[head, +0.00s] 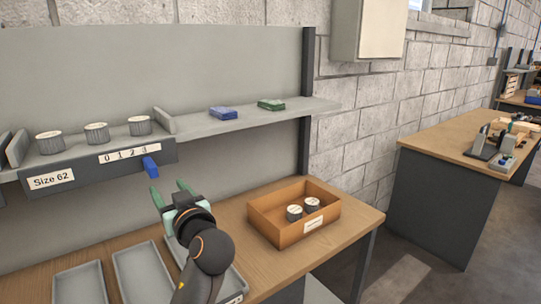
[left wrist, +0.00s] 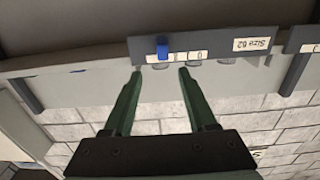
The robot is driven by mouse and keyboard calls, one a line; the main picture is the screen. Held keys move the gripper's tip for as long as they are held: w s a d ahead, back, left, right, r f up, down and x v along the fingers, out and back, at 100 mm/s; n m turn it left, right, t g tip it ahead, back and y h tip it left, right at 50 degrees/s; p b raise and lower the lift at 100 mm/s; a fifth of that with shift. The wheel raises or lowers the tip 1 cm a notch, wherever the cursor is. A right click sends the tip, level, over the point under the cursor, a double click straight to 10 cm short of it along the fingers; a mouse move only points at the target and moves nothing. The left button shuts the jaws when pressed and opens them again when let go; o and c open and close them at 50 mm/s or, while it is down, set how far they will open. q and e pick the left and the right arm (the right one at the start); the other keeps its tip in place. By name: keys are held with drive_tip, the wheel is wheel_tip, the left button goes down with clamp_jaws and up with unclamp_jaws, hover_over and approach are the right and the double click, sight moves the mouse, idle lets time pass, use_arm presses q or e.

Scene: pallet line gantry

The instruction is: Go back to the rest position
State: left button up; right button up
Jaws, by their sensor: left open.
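My left gripper (head: 169,188) is in the middle of the head view, its green fingers spread apart with nothing between them. It stands over the bench, in front of and below the shelf rail. In the left wrist view its fingers (left wrist: 160,75) point toward the shelf edge. A blue slider (head: 150,167) sits at the right end of the 0 1 2 3 scale (head: 123,153), near the 3. The slider also shows in the left wrist view (left wrist: 162,47), beyond the fingertips. The fingers look clear of it. My right gripper is not in view.
Several grey knurled cylinders (head: 96,133) stand on the shelf behind the "Size 62" label (head: 51,179). A blue block (head: 223,113) and a green block (head: 271,104) lie farther right. An orange-brown box (head: 278,236) holds two cylinders. Grey trays (head: 80,284) lie on the bench.

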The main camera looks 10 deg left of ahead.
use_arm(q)
drive_tip(key=s+d+f+m+h, duration=0.2)
drive_tip(key=d+f+m+h, duration=0.1)
drive_tip(key=f, duration=0.6)
drive_tip(key=s+d+f+m+h+p, duration=0.1)
drive_tip(key=s+d+f+m+h, duration=0.2)
drive_tip(key=f, duration=0.7)
drive_tip(key=s+d+f+m+h, duration=0.1)
drive_tip(key=d+f+m+h, duration=0.25)
drive_tip(key=f, duration=0.55)
drive_tip(key=s+d+f+m+g+h, duration=0.1)
drive_tip(key=s+d+f+h, duration=0.1)
drive_tip(key=s+f, duration=0.5)
drive_tip(key=s+d+f+m+g+h+p, duration=0.1)
drive_tip(key=s+d+f+h, duration=0.2)
drive_tip(key=s+f, duration=0.4)
drive_tip(key=s+h, duration=0.1)
drive_tip(key=s, duration=0.5)
drive_tip(key=shift+d+g, duration=0.35)
drive_tip(key=shift+g, duration=0.05)
